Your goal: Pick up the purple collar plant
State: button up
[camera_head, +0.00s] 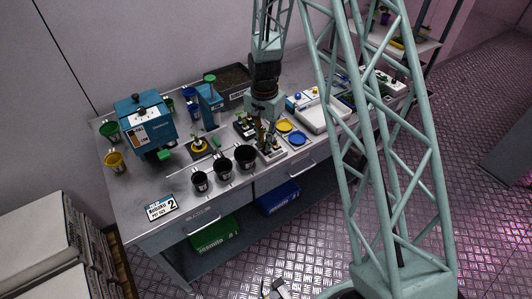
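My gripper (267,135) points down over the middle of the metal workbench (165,185), close to a small rack (272,153) with small plants or tools in it. It is small and dark here, so I cannot tell whether its fingers are open or hold anything. No plant with a purple collar can be made out clearly on the bench. A small purple item (385,18) with green above it stands on the shelf at the upper right, far from my gripper; I cannot tell whether it is a collar.
Three black cups (222,169) stand at the bench's front edge. A blue machine (145,122), a green cup (110,132) and a yellow cup (115,161) are on the left. Yellow and blue dishes (297,138) and a white device (325,112) lie right of my gripper.

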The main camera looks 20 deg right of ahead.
grip_shut()
jog(key=shift+r, duration=0.25)
jog(key=shift+r, duration=1.4)
jog(key=shift+s+r, duration=0.1)
jog(key=shift+r, duration=0.05)
jog(key=s+a+r+b, duration=0.1)
jog(key=s+b, duration=0.1)
jog(key=s, duration=1.3)
jog(key=shift+s+r, duration=0.2)
jog(key=shift+s, duration=0.2)
jog(key=shift+w+r, duration=0.1)
jog(key=shift+w, duration=0.05)
